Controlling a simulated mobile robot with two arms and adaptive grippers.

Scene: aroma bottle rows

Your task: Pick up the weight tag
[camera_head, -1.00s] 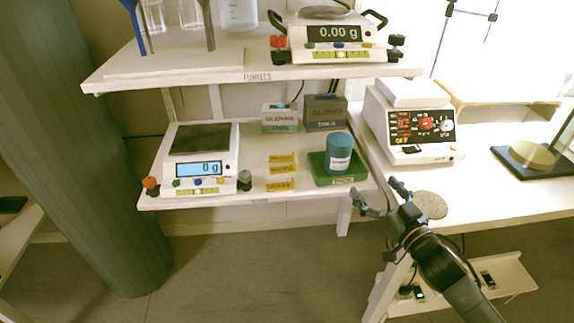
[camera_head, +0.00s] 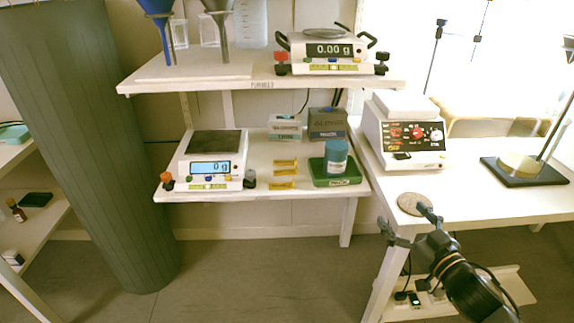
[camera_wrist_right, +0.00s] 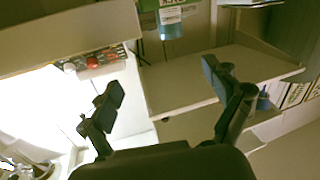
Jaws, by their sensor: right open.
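Three small yellow tags lie in a column on the lower shelf, a top one (camera_head: 285,164), a middle one (camera_head: 284,173) and a bottom one (camera_head: 283,186). Their print is too small to read, so I cannot tell which is the weight tag. My right gripper (camera_head: 407,222) is open and empty near the front edge of the right table, to the right of and nearer than the tags. In the right wrist view its two fingers (camera_wrist_right: 163,85) stand apart with nothing between them; no tag shows there. My left gripper is not in view.
A scale (camera_head: 212,160) stands left of the tags, a green tray (camera_head: 322,177) with a blue jar (camera_head: 336,158) right of them. The upper shelf (camera_head: 180,82) overhangs behind. A round disc (camera_head: 411,204) lies on the right table (camera_head: 470,200) by my right gripper.

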